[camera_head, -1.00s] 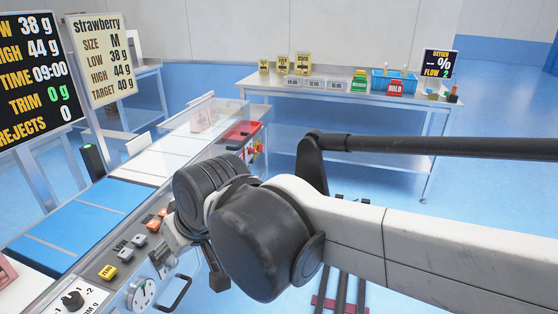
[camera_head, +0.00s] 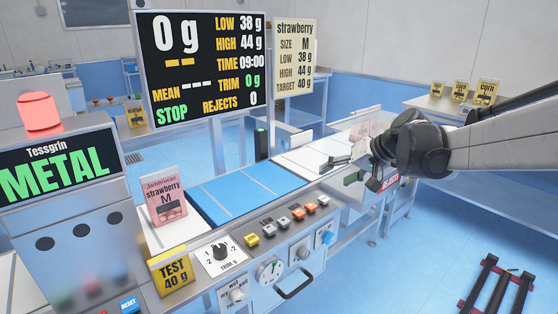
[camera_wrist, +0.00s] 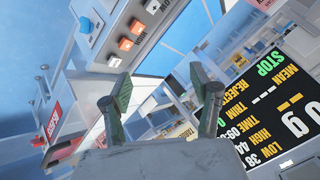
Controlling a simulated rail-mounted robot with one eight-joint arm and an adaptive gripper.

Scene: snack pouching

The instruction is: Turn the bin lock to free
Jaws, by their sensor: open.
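My gripper (camera_wrist: 165,88) is open and empty in the wrist view, its two green-padded fingers spread apart. In the head view my gripper (camera_head: 350,170) hangs over the right part of the belt line, partly hidden by my arm. A red reject label (camera_wrist: 54,124) shows at the left in the wrist view, with small metal posts near it. In the head view a red label (camera_head: 391,190) shows below my wrist, partly covered. I cannot make out which part is the bin lock. A blue knob (camera_head: 326,238) sits at the panel's right end, also in the wrist view (camera_wrist: 86,24).
The front panel holds a white dial (camera_head: 269,271), coloured buttons (camera_head: 297,213), a trim knob (camera_head: 219,252) and a handle (camera_head: 296,284). A blue belt (camera_head: 240,190) runs behind. The display (camera_head: 205,70) reads STOP.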

